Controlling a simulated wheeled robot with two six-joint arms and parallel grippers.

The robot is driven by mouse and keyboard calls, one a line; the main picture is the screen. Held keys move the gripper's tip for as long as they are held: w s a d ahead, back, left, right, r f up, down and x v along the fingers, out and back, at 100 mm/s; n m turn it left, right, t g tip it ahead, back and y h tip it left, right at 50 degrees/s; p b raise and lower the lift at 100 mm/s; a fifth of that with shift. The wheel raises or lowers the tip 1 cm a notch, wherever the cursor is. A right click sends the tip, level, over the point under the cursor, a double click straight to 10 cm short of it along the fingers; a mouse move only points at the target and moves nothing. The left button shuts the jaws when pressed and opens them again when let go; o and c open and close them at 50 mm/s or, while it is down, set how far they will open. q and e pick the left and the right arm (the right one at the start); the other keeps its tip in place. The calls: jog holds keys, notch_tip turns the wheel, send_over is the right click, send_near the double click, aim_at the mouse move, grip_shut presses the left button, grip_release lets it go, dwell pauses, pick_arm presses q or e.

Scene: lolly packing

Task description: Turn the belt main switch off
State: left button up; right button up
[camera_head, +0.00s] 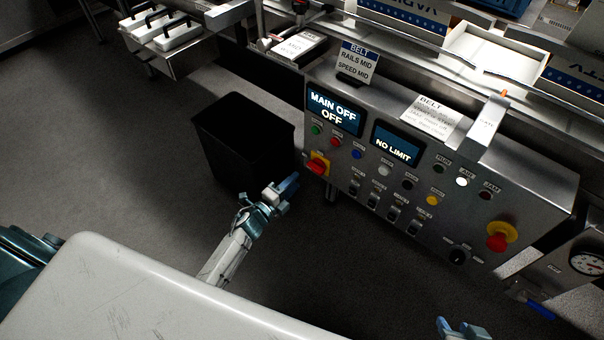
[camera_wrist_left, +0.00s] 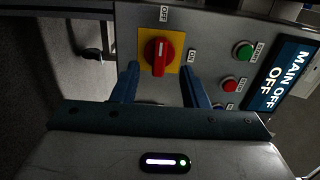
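The belt main switch is a red rotary knob on a yellow plate (camera_head: 318,163) at the left end of the control panel (camera_head: 345,185). In the left wrist view the knob (camera_wrist_left: 159,57) has its grip and white mark in line with the OFF label above it; the ON label is to its right. The display (camera_head: 334,110) reads MAIN OFF, OFF. My left gripper (camera_head: 287,187) is open in front of the switch; in its wrist view the two blue fingers (camera_wrist_left: 160,86) are apart, below the knob, holding nothing. My right gripper (camera_head: 456,327) is partly cut off at the bottom edge, its fingertips apart.
Green, red and blue buttons sit right of the switch. A red emergency knob (camera_head: 498,238) is on the panel's right end. A black bin (camera_head: 243,145) stands on the floor left of the panel. A white surface (camera_head: 130,290) fills the lower left. Floor before the panel is clear.

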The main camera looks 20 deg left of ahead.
pick_arm(q)
jog(key=v, duration=0.3)
jog(key=shift+s+a, duration=0.15)
jog(key=shift+s, duration=0.2)
